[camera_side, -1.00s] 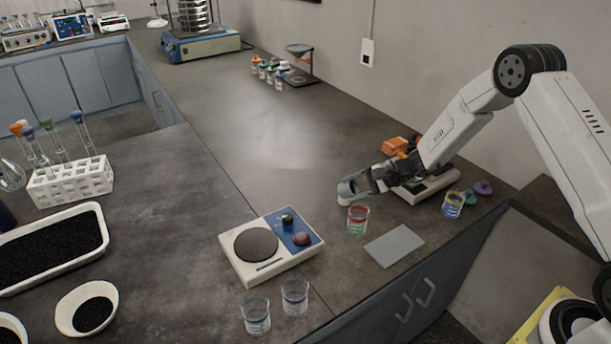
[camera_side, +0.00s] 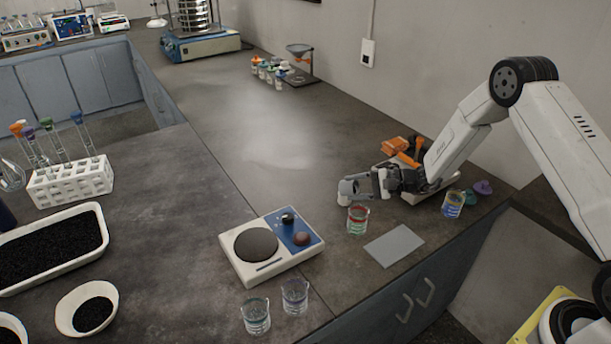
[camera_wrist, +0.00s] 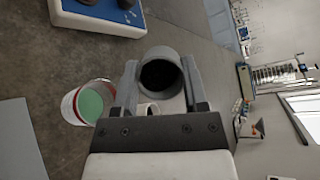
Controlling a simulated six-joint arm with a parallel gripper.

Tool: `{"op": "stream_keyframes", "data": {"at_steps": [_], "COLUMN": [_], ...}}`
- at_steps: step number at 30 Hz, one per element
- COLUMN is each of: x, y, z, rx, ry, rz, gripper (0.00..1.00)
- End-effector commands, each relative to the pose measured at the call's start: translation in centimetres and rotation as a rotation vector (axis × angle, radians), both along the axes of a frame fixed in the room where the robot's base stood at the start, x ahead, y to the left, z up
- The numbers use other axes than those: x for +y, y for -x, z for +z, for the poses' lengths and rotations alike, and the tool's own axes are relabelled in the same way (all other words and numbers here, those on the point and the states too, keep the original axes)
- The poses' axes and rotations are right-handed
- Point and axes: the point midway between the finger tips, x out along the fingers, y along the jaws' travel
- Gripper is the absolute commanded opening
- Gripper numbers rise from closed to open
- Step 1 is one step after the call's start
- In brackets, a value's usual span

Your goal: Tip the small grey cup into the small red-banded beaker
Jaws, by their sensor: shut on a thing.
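My gripper (camera_wrist: 162,92) is shut on the small grey cup (camera_wrist: 160,72), with a finger on each side of it. The cup's round mouth faces the wrist camera and its inside looks dark; its contents cannot be made out. In the side view my gripper (camera_side: 368,187) holds the cup (camera_side: 347,188) above the bench, close to the small red-banded beaker (camera_side: 357,221). The beaker stands upright on the bench and seems to hold something green. In the wrist view the beaker (camera_wrist: 88,103) is left of the fingers, apart from the cup.
A grey flat plate (camera_side: 394,245) lies in front of the beaker. A balance with a round pan (camera_side: 256,245) is to the left. A blue-banded beaker (camera_side: 453,204) stands to the right. Two more beakers (camera_side: 295,296) are near the front.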

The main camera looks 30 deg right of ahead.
Motion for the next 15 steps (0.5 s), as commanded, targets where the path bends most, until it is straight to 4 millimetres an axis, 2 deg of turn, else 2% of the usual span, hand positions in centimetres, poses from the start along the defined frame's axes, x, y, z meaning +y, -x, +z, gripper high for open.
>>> {"op": "stream_keyframes", "data": {"at_steps": [15], "x": [-0.17], "y": [0.23], "z": [0.03], "rx": [-0.121], "ry": [-0.07], "rz": [-0.001], "gripper": [0.0]}}
